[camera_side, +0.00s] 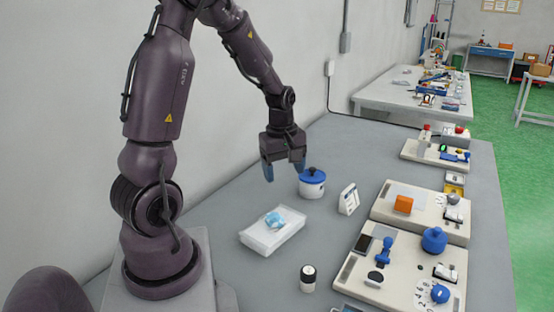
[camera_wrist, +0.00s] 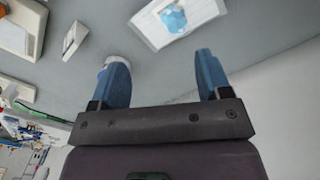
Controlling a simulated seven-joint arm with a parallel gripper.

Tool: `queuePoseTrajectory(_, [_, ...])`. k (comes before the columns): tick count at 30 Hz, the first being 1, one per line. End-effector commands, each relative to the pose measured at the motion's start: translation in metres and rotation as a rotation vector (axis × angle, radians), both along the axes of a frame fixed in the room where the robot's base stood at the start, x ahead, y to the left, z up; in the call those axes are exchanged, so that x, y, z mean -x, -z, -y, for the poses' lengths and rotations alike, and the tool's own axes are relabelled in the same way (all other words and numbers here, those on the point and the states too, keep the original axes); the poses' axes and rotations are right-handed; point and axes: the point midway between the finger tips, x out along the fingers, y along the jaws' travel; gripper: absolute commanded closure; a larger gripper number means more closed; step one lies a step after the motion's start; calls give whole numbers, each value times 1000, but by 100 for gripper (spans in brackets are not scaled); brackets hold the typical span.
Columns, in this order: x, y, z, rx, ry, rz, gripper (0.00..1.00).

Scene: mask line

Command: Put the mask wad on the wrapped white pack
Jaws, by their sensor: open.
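The mask wad (camera_side: 274,221) is a light blue crumpled bundle. It lies on top of the wrapped white pack (camera_side: 258,240), a flat white block on the grey table. In the wrist view the mask wad (camera_wrist: 173,18) and the pack (camera_wrist: 207,11) show at the top, beyond my fingertips. My gripper (camera_side: 284,174) has blue fingers, spread apart with nothing between them. It is raised above the table, behind the pack and apart from it. The wrist view shows both fingers (camera_wrist: 163,70) apart and empty.
A white pot with a blue lid (camera_side: 312,184) stands just right of my gripper. A small white stand (camera_side: 348,199) is beside it. A black-topped jar (camera_side: 308,279) stands in front. Cream boards with blue knobs (camera_side: 400,270) fill the right side. The table around the pack is clear.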

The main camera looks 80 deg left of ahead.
Motion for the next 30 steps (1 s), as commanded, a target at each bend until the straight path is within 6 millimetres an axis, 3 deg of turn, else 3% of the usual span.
queuePoseTrajectory(1, [-7,-22,20,-28,129,33,29])
queuePoseTrajectory(6, [-8,-87,95,-132,644,124,29])
queuePoseTrajectory(12, [25,-136,170,-288,1219,218,29])
queuePoseTrajectory(15, [44,-147,193,-359,1437,251,29])
queuePoseTrajectory(21, [66,-155,212,-446,1663,283,29])
queuePoseTrajectory(30, [68,-156,214,-455,1688,284,29])
